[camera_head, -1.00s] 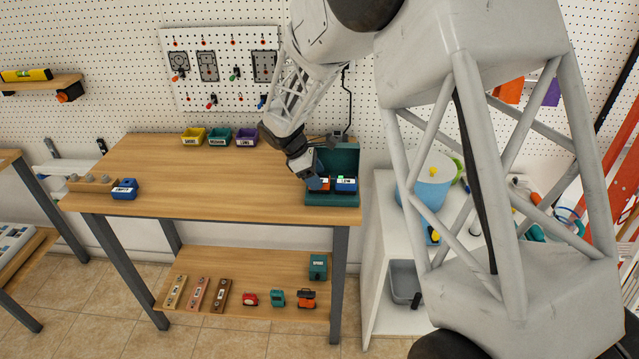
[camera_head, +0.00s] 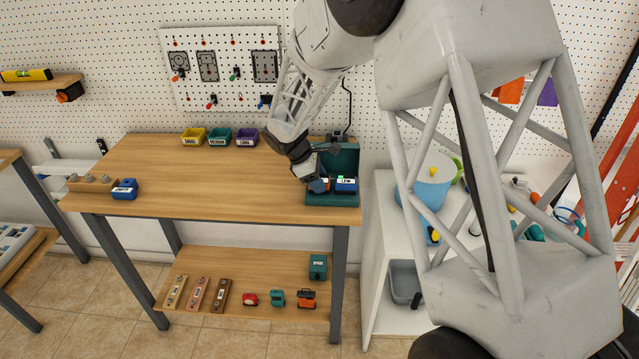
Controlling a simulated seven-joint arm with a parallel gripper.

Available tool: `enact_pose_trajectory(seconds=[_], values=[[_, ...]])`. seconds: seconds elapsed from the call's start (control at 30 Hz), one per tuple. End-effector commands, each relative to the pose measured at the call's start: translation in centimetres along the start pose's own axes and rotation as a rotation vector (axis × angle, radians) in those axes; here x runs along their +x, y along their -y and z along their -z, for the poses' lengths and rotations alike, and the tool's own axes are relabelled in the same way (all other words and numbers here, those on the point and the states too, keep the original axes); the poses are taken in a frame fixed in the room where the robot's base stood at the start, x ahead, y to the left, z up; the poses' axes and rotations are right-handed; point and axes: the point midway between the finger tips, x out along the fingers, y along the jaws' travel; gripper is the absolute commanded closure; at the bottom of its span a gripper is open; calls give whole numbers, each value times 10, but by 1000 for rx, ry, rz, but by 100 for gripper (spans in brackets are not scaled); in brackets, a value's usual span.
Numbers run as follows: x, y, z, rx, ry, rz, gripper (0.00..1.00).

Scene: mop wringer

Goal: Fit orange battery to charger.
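The teal charger (camera_head: 346,160) stands at the right end of the wooden workbench, its back panel upright. A blue battery labelled LOW (camera_head: 345,185) sits in its right bay. A small patch of orange (camera_head: 325,181) shows at the left bay, beside the blue battery; it may be the orange battery, but my gripper hides most of it. My gripper (camera_head: 316,178) is over the left bay, tilted down toward it. The fingertips are too small and dark to tell whether they hold anything, or how the orange piece sits.
A blue battery labelled EMPTY (camera_head: 124,189) and a wooden holder (camera_head: 92,183) are at the bench's left. Yellow, teal and purple bins (camera_head: 219,137) line the back. The lower shelf (camera_head: 240,262) holds a teal box (camera_head: 318,267) and several small items. The bench middle is clear.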

Motion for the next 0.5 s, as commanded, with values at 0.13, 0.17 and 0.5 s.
enact_pose_trajectory(seconds=[0.13,0.17,0.5], values=[[-1,0,0,0,0,0,78],[-2,0,-1,0,0,-1,78],[-11,0,-6,0,0,0,78]])
